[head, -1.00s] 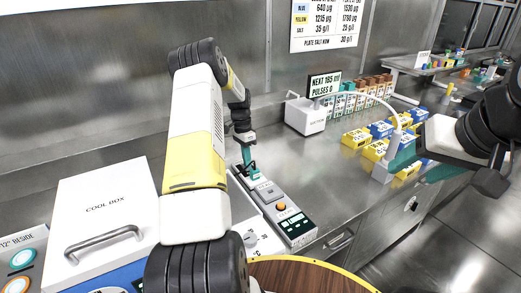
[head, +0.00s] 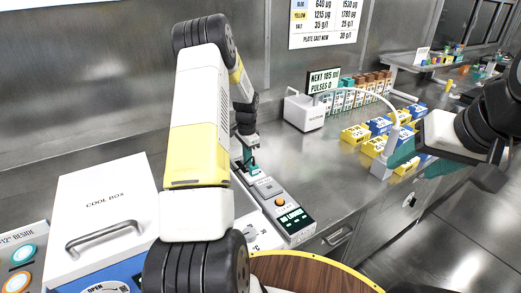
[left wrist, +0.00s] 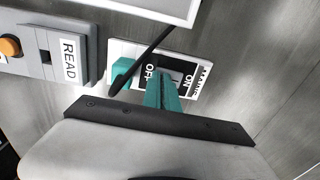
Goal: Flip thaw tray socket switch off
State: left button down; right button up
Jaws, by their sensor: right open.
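In the left wrist view, a pale plate with a black switch (left wrist: 178,78) has OFF on its left and ON on its right. My left gripper (left wrist: 163,78) has its teal fingers together at the centre, in front of the switch. They hide part of it, and I cannot tell whether they touch it. In the head view, my left gripper (head: 250,160) is low behind the grey device (head: 266,188), and the switch is not discernible there. My right gripper (head: 420,160) is open at the right, over the bench edge near the boxes.
A grey unit labelled READ (left wrist: 50,48) is left of the switch plate. A dark slanted rod (left wrist: 140,58) crosses before the plate. The white cool box (head: 105,215) stands at left; a white suction unit (head: 303,112) and yellow and blue boxes (head: 375,146) stand farther back.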

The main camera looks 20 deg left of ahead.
pick_arm(q)
jog(key=shift+s+d+f, duration=0.25)
jog(key=shift+s+f, duration=0.05)
jog(key=shift+f, duration=0.4)
jog(key=shift+w+a+r, duration=0.1)
jog(key=shift+w+a, duration=0.25)
jog(key=shift+a, duration=0.3)
jog(key=shift+a+r, duration=0.1)
jog(key=shift+r, duration=0.05)
jog(key=shift+w+r, duration=0.1)
jog(key=shift+r, duration=0.2)
notch_tip(320, 180, up, 14)
jog(key=d, duration=0.1)
jog(key=shift+s+d+r, duration=0.15)
jog(key=shift+s+d, duration=0.05)
jog(key=shift+s, duration=0.15)
